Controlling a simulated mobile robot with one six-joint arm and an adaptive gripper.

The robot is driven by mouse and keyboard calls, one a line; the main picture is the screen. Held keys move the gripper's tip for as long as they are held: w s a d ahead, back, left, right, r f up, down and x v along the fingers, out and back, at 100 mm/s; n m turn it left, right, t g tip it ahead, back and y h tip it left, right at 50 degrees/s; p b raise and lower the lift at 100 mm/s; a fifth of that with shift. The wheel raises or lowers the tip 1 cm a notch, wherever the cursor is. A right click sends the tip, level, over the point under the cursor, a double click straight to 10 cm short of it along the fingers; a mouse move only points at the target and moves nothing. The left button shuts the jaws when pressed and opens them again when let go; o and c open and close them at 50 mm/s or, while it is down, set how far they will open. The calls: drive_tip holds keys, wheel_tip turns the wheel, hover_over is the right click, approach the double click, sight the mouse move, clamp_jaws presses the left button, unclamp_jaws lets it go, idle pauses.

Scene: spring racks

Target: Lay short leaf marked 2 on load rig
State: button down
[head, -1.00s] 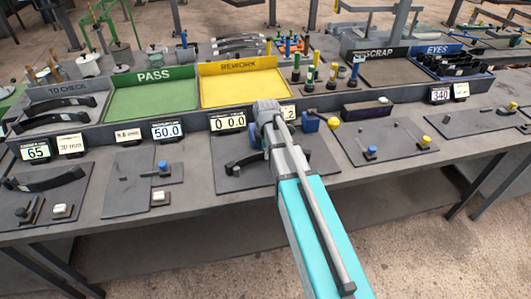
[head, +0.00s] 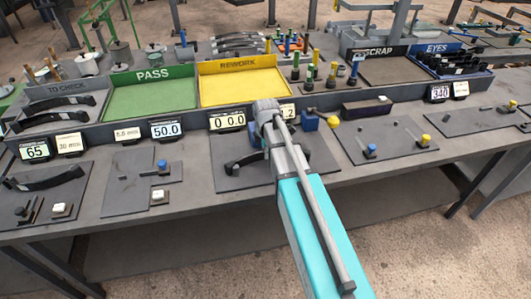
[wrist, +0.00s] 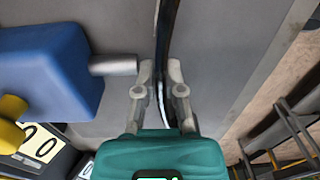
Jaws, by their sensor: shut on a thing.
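In the head view my arm hides the fingertips and part of the leaf. No mark 2 is readable, and contact with the plate is unclear.
Behind the plate are the yellow REWORK tray (head: 240,88) and green PASS tray (head: 152,98). Dark leaves lie in the TO CHECK tray (head: 60,110). A plate with blue and yellow knobs (head: 385,142) is to the right. The bench's front edge is close.

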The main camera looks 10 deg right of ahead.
drive_tip(key=shift+f, duration=0.1)
drive_tip(key=c, duration=0.7)
unclamp_jaws()
drive_tip(key=o, duration=0.5)
drive_tip(key=shift+r+p, duration=3.95)
drive_tip(key=shift+r, duration=0.1)
drive_tip(key=shift+s, duration=0.15)
